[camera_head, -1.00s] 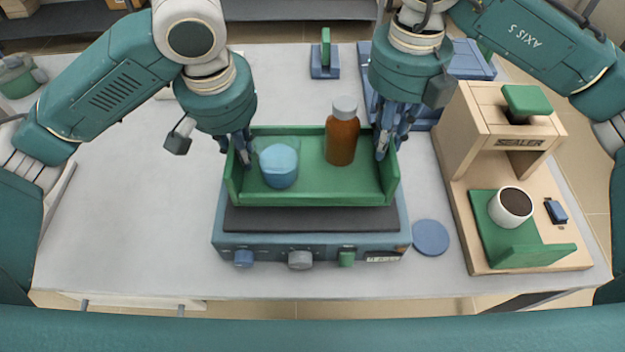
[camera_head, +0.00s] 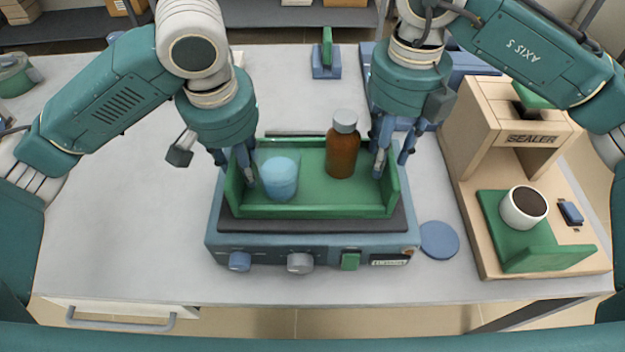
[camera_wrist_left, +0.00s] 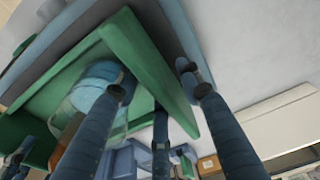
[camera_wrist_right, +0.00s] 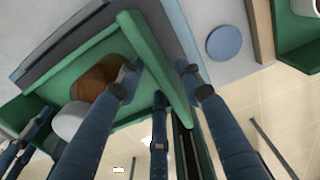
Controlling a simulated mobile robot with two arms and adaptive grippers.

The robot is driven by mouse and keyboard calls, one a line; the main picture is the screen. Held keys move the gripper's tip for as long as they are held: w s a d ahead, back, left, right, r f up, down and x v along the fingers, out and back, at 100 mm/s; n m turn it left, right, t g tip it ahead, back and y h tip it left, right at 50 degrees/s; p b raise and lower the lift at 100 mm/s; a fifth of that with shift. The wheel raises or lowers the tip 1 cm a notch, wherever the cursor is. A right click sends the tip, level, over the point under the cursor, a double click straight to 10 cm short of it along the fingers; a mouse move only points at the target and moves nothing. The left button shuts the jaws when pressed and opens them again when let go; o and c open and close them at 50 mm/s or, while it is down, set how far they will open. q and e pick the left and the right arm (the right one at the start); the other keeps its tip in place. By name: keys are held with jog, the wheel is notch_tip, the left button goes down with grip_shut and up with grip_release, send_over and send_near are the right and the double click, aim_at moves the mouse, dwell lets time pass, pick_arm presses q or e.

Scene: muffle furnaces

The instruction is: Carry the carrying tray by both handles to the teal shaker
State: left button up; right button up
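The green carrying tray (camera_head: 320,211) sits level on the dark top of the teal shaker (camera_head: 270,254), with knobs along the shaker's front. A light blue jar (camera_head: 279,180) stands in the tray at the left, and an amber bottle (camera_head: 342,152) with a grey cap stands right of the middle. My left gripper (camera_head: 234,170) straddles the tray's left end wall; in the left wrist view (camera_wrist_left: 157,78) its fingers stand apart around the wall. My right gripper (camera_head: 392,165) straddles the right end wall, its fingers spread, also in the right wrist view (camera_wrist_right: 157,78).
A wooden sealer (camera_head: 470,200) with a white cup (camera_head: 524,207) on its green stand is at the right. A blue disc (camera_head: 439,240) lies beside the shaker. A small blue stand (camera_head: 326,70) is at the back.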

pick_arm(q)
jog(key=r, duration=0.4)
jog(key=s+r, duration=0.1)
jog(key=r, duration=0.6)
jog(key=shift+s+r, duration=0.35)
pick_arm(e)
notch_tip(320, 180, up, 12)
pick_arm(q)
jog(key=shift+r, duration=0.1)
jog(key=shift+s+a, duration=0.1)
jog(key=shift+a, duration=0.5)
jog(key=a, duration=0.1)
jog(key=a+p, duration=0.1)
jog(key=a, duration=0.3)
jog(key=shift+s+p, duration=0.35)
jog(key=shift+s, duration=0.05)
pick_arm(e)
jog(key=shift+r, duration=0.8)
pick_arm(q)
jog(key=shift+d, duration=0.1)
pick_arm(e)
jog(key=shift+d, duration=0.15)
